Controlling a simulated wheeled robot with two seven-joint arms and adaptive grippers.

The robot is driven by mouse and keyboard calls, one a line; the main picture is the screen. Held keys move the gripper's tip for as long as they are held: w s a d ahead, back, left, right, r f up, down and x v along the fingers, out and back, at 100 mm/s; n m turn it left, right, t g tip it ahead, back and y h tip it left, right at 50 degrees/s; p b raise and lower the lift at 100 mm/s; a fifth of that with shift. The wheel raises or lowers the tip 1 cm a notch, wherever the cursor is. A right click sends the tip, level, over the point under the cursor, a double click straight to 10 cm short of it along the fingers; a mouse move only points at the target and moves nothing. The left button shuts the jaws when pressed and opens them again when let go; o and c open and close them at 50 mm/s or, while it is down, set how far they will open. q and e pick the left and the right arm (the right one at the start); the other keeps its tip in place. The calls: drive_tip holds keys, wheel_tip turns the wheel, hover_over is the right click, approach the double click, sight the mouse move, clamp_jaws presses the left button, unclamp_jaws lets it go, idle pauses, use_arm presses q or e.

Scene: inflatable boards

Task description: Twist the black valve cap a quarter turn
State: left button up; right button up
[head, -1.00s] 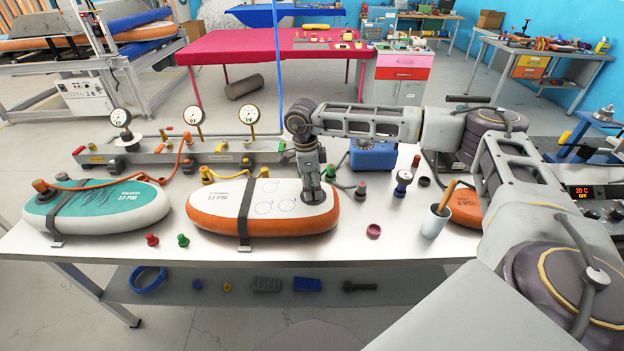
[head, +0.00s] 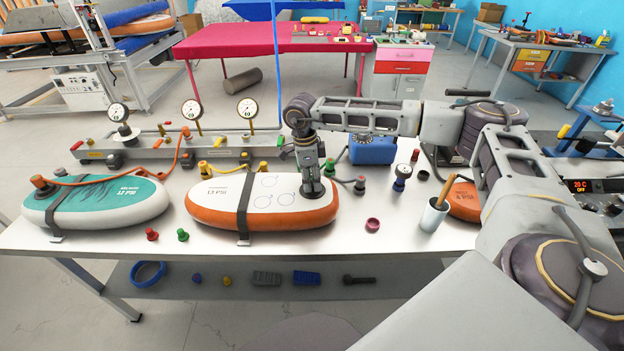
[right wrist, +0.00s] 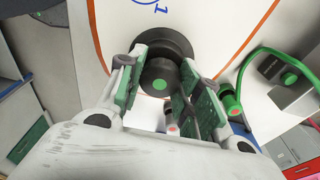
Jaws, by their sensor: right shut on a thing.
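The black valve cap (right wrist: 160,78) has a green dot on top and sits on a round black base on the white-topped board with the orange rim (head: 215,195). My right gripper (head: 312,192) points straight down at the right end of this board. In the right wrist view its green-padded fingers (right wrist: 155,86) stand on both sides of the cap and are shut on it. In the head view the gripper hides the cap. My left gripper is not in view.
A teal-topped board (head: 95,200) lies strapped at the left. A gauge manifold (head: 170,150) stands behind the boards. Loose red (head: 152,234) and green (head: 183,235) caps, a maroon ring (head: 373,225) and a white cup (head: 433,215) stand on the table. The front right tabletop is mostly clear.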

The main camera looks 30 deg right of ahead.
drive_tip(key=shift+n, duration=1.7)
drive_tip(key=shift+n+t+b, duration=0.3)
drive_tip(key=shift+n, duration=0.4)
